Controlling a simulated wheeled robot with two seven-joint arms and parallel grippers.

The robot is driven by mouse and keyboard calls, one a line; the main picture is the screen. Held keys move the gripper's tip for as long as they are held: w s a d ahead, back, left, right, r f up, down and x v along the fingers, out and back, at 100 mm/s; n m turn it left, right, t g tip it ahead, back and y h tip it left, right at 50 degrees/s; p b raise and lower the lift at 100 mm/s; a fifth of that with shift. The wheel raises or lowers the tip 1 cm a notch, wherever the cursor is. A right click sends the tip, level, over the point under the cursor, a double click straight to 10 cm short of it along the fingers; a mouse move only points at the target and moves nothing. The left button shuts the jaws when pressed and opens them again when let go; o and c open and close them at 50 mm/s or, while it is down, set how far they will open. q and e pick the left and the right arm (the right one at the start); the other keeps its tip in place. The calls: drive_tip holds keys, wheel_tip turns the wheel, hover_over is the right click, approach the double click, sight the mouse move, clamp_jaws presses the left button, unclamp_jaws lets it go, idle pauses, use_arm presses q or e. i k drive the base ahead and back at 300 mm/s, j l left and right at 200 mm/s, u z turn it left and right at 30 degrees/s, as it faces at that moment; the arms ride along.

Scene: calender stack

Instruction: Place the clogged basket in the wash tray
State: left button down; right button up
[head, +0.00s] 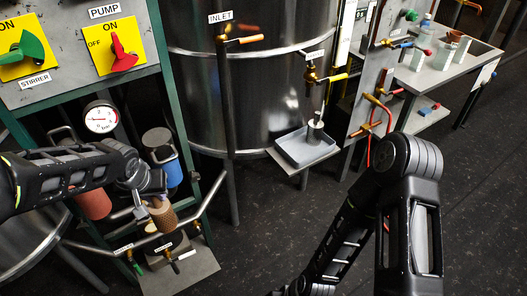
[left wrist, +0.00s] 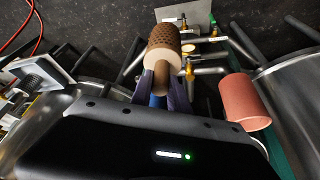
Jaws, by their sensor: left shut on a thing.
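The brown, perforated basket (head: 163,216) hangs from my left gripper (head: 146,196) in the head view, above the pipework of the frame at left. In the left wrist view the basket (left wrist: 164,42) points away from me, with its stem between the shut fingers (left wrist: 161,92). A shallow grey-blue tray (head: 290,153), seemingly the wash tray, sits on a small shelf before the steel tank, well to the right of the basket. A small grey cylinder (head: 315,130) stands in the tray. My right arm shows, but its gripper is not in view.
A pipe with small valves (head: 175,233) runs close beside the basket. A red cylinder (head: 93,203), a blue one (head: 170,170) and a pressure gauge (head: 101,117) are near my left arm. The large tank (head: 260,90) stands behind. Dark floor (head: 260,240) lies open between.

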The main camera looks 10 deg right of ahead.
sight(295, 153)
drive_tip(key=z, duration=1.6)
drive_tip(key=i+j, duration=0.1)
drive_tip(key=i, duration=0.2)
drive_tip(key=i+j, duration=0.1)
drive_tip(key=i, duration=0.2)
